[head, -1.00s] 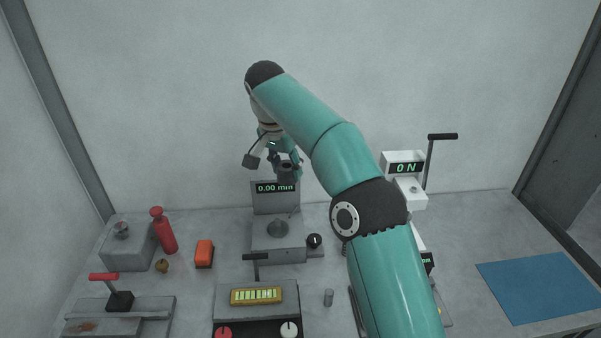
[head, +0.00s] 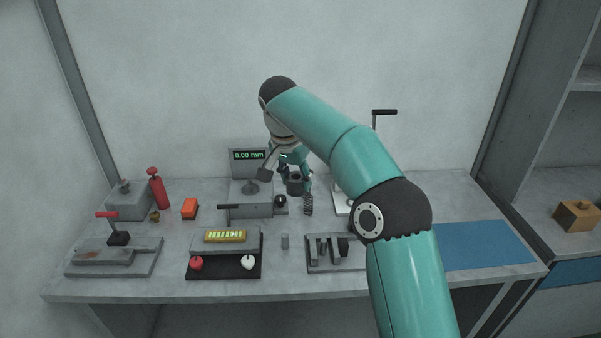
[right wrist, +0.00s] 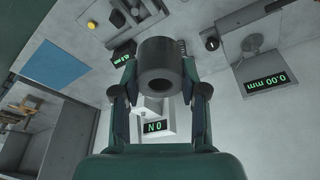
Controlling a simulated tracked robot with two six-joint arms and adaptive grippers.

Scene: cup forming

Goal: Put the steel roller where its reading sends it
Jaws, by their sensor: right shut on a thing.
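The steel roller (right wrist: 159,72) is a thick dark grey ring with a round hole, held between the fingers of my right gripper (right wrist: 160,90) in the right wrist view. In the head view my right gripper (head: 294,184) holds the roller (head: 295,186) up, right of the gauge (head: 249,187). The gauge's display (head: 249,155) reads 0.00 mm and nothing sits on its round plate. In the right wrist view a white device's display (right wrist: 154,126) shows 0 N, upside down. My left gripper is not in view.
A blue mat (head: 480,246) lies at the right of the bench, clear. Shelving (head: 560,165) is at far right.

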